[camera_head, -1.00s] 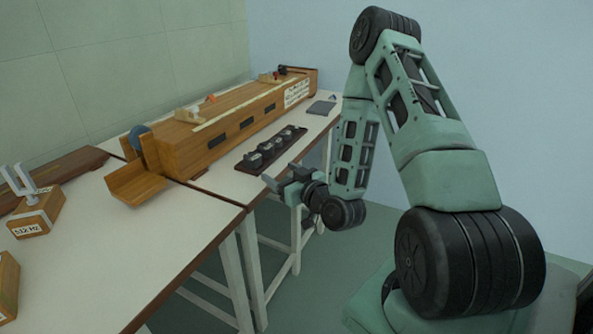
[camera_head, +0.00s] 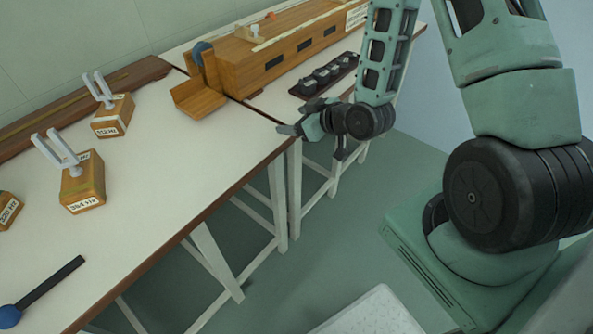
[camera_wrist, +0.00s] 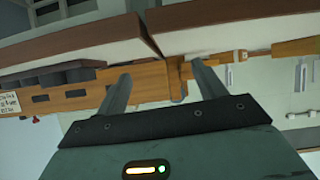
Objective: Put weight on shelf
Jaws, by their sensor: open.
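Several dark grey weights (camera_head: 322,75) stand in a row on a black tray (camera_head: 296,93) on the far bench, beside the long wooden box. Dark shapes at the left of the wrist view (camera_wrist: 62,77) look like the same weights. A small open wooden ledge (camera_head: 198,100) sits at the near end of the box, below a blue wheel; it may be the shelf, but I cannot be sure. My gripper (camera_head: 294,117) is by the front edge of the benches near their junction. Its two fingers (camera_wrist: 160,74) are apart with nothing between them.
The long wooden box (camera_head: 270,55) fills the back of the far bench. The near bench (camera_head: 165,165) holds tuning forks on wooden blocks (camera_head: 84,190) and a blue-headed mallet (camera_head: 45,288). Its middle is clear. A pale slab (camera_head: 370,312) lies low at the bottom.

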